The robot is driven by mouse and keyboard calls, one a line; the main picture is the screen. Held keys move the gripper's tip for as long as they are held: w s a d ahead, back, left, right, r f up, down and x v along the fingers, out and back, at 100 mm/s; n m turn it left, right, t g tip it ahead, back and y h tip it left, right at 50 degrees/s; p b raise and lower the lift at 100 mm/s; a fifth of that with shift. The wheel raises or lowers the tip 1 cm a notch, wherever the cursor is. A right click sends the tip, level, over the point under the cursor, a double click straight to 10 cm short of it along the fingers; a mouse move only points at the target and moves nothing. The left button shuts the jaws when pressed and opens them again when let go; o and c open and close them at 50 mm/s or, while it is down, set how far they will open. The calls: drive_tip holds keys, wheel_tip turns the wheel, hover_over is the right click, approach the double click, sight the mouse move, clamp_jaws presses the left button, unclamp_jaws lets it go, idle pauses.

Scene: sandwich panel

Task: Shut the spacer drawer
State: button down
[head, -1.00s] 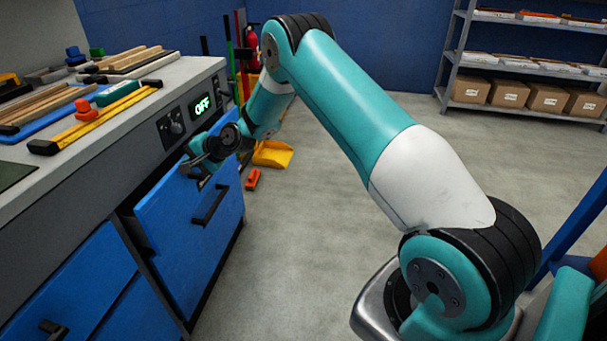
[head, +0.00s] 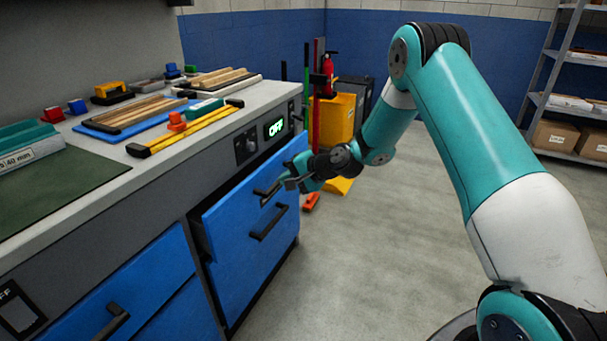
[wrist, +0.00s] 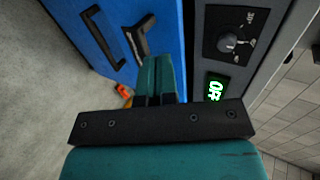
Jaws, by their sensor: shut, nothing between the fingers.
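The blue drawer front (head: 235,232) stands out from the bench face at its right part, with a dark gap along its left edge. My gripper (head: 283,187) is shut and empty, close to the upper handle at the front's upper right. I cannot tell whether it touches. No label naming the drawer is readable.
The bench top (head: 75,233) holds wooden strips (head: 130,112), a yellow level (head: 185,128) and small blocks. A lit OFF display (head: 274,128) and knob (head: 250,144) sit above the drawer. An orange object (head: 311,202) lies on the floor. Open floor is to the right.

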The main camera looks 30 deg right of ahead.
drive_tip(key=v, duration=0.3)
drive_tip(key=t+y+b, duration=0.4)
drive_tip(key=t+b, duration=0.1)
drive_tip(key=b, duration=1.1)
approach(248, 185)
drive_tip(key=x, duration=0.7)
drive_tip(key=shift+w+a+r+b, duration=0.15)
drive_tip(key=shift+a+b, duration=0.15)
